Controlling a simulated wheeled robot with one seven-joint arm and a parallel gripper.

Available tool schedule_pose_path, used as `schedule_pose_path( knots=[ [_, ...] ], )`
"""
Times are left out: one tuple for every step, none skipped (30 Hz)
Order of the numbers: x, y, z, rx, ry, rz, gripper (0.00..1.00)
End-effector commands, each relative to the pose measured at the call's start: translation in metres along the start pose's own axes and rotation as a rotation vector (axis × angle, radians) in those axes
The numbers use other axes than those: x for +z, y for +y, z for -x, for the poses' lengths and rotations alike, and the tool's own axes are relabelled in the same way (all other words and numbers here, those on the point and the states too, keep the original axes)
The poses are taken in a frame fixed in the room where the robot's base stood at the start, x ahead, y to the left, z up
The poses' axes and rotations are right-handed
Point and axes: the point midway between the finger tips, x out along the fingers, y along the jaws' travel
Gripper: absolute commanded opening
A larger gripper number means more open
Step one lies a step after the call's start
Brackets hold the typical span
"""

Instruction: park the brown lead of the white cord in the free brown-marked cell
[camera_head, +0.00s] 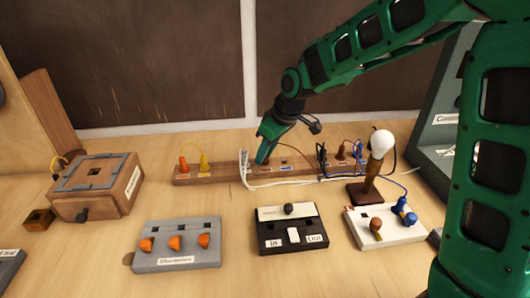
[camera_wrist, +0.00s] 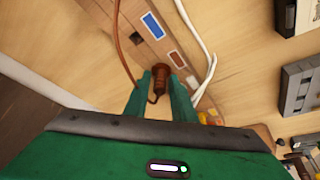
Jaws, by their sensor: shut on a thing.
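My gripper (camera_head: 262,158) is low over the wooden strip (camera_head: 225,173), left of its middle. In the wrist view its green fingers (camera_wrist: 161,84) are shut on a brown plug (camera_wrist: 160,76), the end of a thin brown lead (camera_wrist: 118,45). The plug's tip is at the strip, close to a brown mark (camera_wrist: 177,59); I cannot tell whether it is in a cell. An open dark cell (camera_wrist: 136,40) lies near a blue mark (camera_wrist: 153,25). The white cord (camera_head: 290,183) runs along the strip's front and shows beside the plug in the wrist view (camera_wrist: 199,45).
Orange (camera_head: 184,164) and yellow (camera_head: 204,162) plugs stand in the strip's left end. Dark and brown leads crowd its right end, near the bulb lamp (camera_head: 381,145). A grey box (camera_head: 178,258), a black switch box (camera_head: 290,244) and a white block (camera_head: 384,237) stand in front.

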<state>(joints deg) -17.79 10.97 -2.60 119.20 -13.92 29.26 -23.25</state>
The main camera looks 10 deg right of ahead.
Motion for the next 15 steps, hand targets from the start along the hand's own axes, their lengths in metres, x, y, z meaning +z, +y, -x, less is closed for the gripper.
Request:
schedule_pose_path(
  knots=[
    [0.0005, 0.0005, -0.0005, 0.000, 0.000, -0.001, 0.02],
    [0.0006, 0.0005, -0.0008, 0.000, 0.000, -0.001, 0.02],
    [0.0008, 0.0006, -0.0012, 0.000, 0.000, -0.001, 0.02],
    [0.0008, 0.0005, -0.0014, 0.000, 0.000, -0.001, 0.02],
    [0.0010, 0.0005, -0.0017, 0.000, 0.000, -0.001, 0.02],
    [0.0011, 0.0005, -0.0021, 0.000, 0.000, -0.001, 0.02],
    [0.0012, 0.0005, -0.0024, 0.001, 0.000, -0.001, 0.02],
    [0.0013, 0.0005, -0.0027, 0.000, 0.000, -0.001, 0.02],
    [0.0014, 0.0005, -0.0030, 0.001, 0.000, -0.001, 0.02],
    [0.0016, 0.0005, -0.0033, 0.001, 0.000, -0.001, 0.02],
    [0.0017, 0.0005, -0.0036, 0.001, 0.000, -0.001, 0.02],
    [0.0018, 0.0005, -0.0040, 0.001, 0.000, -0.001, 0.02],
    [0.0019, 0.0004, -0.0043, 0.000, 0.000, -0.001, 0.02],
    [0.0021, 0.0004, -0.0046, 0.001, 0.000, -0.001, 0.02],
    [0.0021, 0.0004, -0.0047, 0.001, 0.000, -0.001, 0.26]
  ],
)
